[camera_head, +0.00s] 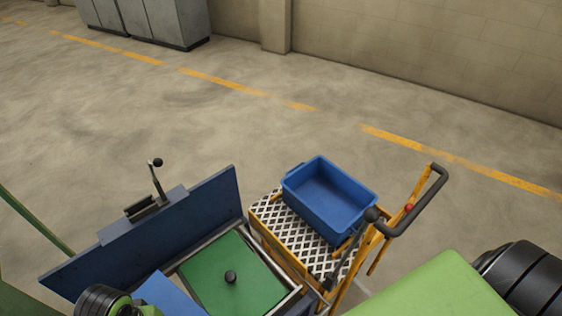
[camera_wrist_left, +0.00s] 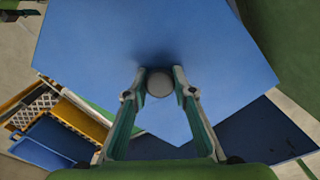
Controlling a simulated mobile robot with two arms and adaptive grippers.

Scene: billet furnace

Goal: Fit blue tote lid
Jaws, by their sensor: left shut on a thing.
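The blue tote (camera_head: 328,196) is open and looks empty, sitting on the cart's deck in the head view. Part of it shows at the left of the left wrist view (camera_wrist_left: 52,140). My left gripper (camera_wrist_left: 159,82) is shut on the round grey knob (camera_wrist_left: 159,84) of the blue lid (camera_wrist_left: 150,30). The lid spreads out beyond the fingers, apart from the tote. In the head view only a piece of the blue lid (camera_head: 170,294) shows at the bottom, beside my left arm. My right gripper is not in view.
The yellow cart (camera_head: 285,253) has a checkered deck and a dark handle (camera_head: 425,205) on its right. Open floor lies beyond.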

